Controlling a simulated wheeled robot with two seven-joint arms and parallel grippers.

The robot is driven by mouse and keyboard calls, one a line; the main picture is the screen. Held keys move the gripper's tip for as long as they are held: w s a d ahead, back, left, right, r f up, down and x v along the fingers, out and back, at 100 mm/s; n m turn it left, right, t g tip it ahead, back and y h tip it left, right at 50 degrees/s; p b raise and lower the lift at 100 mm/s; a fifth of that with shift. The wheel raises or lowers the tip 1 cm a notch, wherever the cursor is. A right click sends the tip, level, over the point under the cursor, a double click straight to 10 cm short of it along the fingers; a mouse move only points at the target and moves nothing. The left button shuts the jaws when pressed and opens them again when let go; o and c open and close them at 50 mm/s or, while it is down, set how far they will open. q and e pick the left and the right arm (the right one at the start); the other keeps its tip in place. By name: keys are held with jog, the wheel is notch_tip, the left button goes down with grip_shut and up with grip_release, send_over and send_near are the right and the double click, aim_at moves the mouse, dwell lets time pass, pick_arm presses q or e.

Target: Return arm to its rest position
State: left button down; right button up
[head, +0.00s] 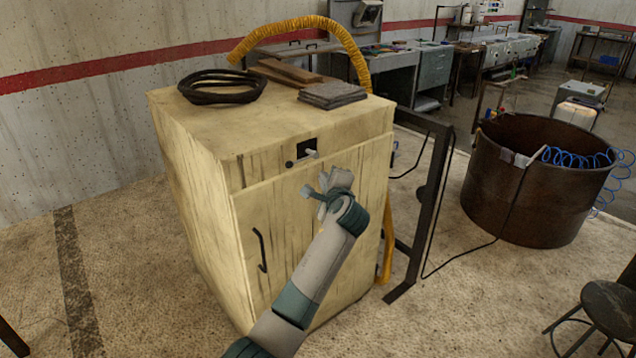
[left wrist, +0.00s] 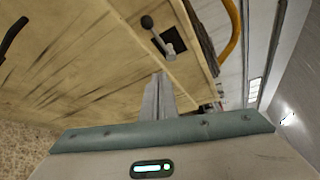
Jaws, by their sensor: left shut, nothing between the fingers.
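My left gripper (head: 314,193) is shut and empty in front of the upper part of a pale wooden cabinet (head: 190,165). Its shut fingers (left wrist: 158,97) also show in the left wrist view, below a small lever handle (left wrist: 164,38) set in a dark square recess. In the head view the lever (head: 311,154) shows just above the gripper, which appears apart from it. The left arm reaches up from the bottom of the head view. My right gripper is not in view.
A black coiled cable (head: 222,86), wooden boards (head: 284,71) and grey slabs (head: 332,95) lie on the cabinet top. A black door handle (head: 261,250) is at the lower left. A rusty drum (head: 520,200) and a stool (head: 612,303) stand right. Floor at left is mostly clear.

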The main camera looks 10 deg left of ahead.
pick_arm(q)
jog(key=shift+s+d, duration=0.1)
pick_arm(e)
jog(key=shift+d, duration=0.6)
